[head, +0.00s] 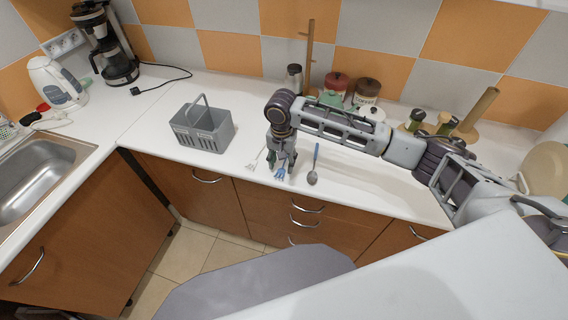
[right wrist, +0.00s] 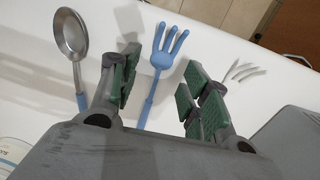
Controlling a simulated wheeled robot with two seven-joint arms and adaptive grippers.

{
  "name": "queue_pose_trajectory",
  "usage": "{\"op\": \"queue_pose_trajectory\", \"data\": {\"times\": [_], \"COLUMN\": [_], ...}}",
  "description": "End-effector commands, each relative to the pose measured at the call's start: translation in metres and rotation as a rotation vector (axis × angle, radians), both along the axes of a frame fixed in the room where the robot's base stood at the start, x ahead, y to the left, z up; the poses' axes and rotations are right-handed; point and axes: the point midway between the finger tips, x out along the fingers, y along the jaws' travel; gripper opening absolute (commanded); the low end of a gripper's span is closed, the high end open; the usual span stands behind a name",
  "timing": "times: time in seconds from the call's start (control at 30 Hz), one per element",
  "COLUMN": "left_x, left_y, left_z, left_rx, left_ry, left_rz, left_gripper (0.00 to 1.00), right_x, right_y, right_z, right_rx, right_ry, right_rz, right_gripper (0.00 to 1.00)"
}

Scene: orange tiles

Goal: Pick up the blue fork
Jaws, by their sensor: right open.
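The blue fork (head: 280,174) lies on the white counter, with its tines toward the front edge. In the right wrist view the blue fork (right wrist: 164,62) shows between the fingers, its tines beyond the tips and the end of its handle hidden behind my gripper body. My right gripper (head: 283,160) is open and empty, pointing down over the fork's handle. Its green-padded fingers also show in the right wrist view (right wrist: 158,88), one on each side of the fork. My left gripper is not in view.
A spoon with a blue handle (head: 314,166) lies right of the fork, and a white fork (head: 255,160) lies left of it. A grey basket (head: 203,128) stands further left. Jars (head: 366,92) stand behind my arm. The counter between basket and coffee maker (head: 112,50) is mostly clear.

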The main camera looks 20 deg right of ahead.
Motion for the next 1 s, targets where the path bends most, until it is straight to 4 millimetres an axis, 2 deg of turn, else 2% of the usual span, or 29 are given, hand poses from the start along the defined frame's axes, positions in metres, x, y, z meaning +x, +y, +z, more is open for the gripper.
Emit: {"op": "queue_pose_trajectory", "data": {"times": [0.2,0.7,1.0], "left_x": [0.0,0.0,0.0], "left_y": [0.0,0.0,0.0], "left_z": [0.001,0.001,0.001], "left_rx": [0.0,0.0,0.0], "left_ry": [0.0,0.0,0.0], "left_rz": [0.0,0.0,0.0], "left_gripper": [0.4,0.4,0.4], "right_x": [0.0,0.0,0.0], "right_y": [0.0,0.0,-0.001], "right_z": [-0.017,-0.019,-0.018], "right_rx": [0.0,0.0,0.0], "right_ry": [0.001,0.0,0.0], "right_rz": [-0.001,0.0,0.0], "right_gripper": [0.46,0.45,0.07]}}
